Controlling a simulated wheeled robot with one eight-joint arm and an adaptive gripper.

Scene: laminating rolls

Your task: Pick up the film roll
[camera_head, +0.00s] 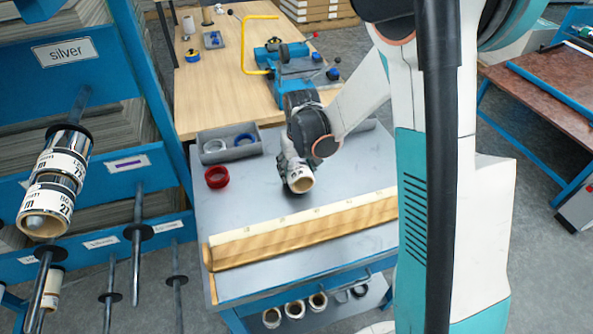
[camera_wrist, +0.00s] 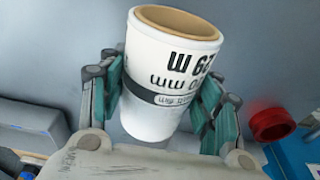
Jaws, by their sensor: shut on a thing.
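A white film roll (camera_wrist: 165,68) with black print and a brown core stands between the finger pads of my gripper (camera_wrist: 162,102) in the wrist view. The gripper is shut on it, one pad on each side. In the head view the film roll (camera_head: 300,181) shows its open core end below my gripper (camera_head: 293,163). It is at the middle of the grey cart top (camera_head: 238,213). I cannot tell whether it touches the surface. My arm hides part of the cart's right side.
A long wooden trough (camera_head: 300,237) lies along the cart's front edge. A red ring (camera_head: 216,177) and a grey tray (camera_head: 226,154) with tape rolls are left of my gripper. More rolls (camera_head: 48,205) hang on the blue rack at left. Several rolls sit on the lower shelf.

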